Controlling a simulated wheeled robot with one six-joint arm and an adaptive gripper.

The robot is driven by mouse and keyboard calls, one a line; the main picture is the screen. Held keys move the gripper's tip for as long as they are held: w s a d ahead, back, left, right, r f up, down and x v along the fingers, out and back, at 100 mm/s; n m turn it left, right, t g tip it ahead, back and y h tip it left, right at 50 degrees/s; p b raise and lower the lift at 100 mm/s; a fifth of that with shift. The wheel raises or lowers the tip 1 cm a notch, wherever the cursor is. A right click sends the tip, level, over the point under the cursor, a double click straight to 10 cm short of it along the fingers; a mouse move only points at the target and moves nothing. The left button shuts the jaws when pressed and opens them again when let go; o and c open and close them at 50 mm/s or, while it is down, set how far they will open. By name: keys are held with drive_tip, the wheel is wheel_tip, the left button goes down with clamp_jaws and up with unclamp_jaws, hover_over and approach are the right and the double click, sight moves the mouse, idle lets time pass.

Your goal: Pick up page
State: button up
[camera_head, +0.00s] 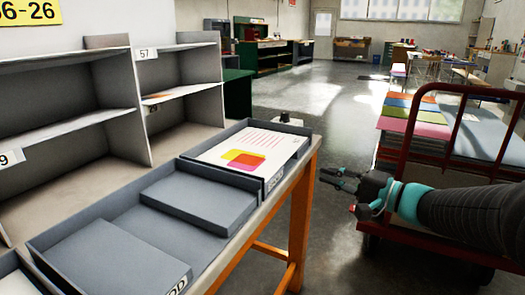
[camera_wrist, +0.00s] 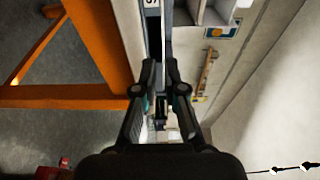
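A white page (camera_head: 227,148) with pink lines and overlapping orange, yellow and magenta shapes lies face up in a grey tray (camera_head: 284,130) at the far end of the bench. It looks like the top of a stack. My gripper (camera_head: 326,177) is out to the right of the tray, over the aisle, apart from the page. Its two fingers are parted and I see nothing held between them. In the wrist view my gripper (camera_wrist: 160,72) faces the bench end side-on, and I cannot make out the page there.
A second grey tray (camera_head: 85,222) with a raised block sits nearer on the bench. Grey shelves (camera_head: 185,90) stand behind at left. The bench has an orange frame (camera_head: 300,215). A red cart (camera_head: 409,135) with coloured sheets (camera_head: 418,112) stands at right. Open floor lies between.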

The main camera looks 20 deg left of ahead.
sight(286, 155)
drive_tip(key=shift+w+d+p+x, duration=0.15)
drive_tip(key=shift+p+x, duration=0.25)
drive_tip(key=shift+x, duration=1.95)
drive_tip(key=shift+w+p+x, duration=0.3)
drive_tip(key=shift+p+x, duration=0.05)
drive_tip(key=shift+x, duration=2)
drive_tip(key=shift+w+d+p+x, duration=0.15)
drive_tip(key=shift+p+x, duration=0.25)
drive_tip(key=shift+x, duration=1.95)
clamp_jaws()
drive_tip(key=shift+r, duration=0.1)
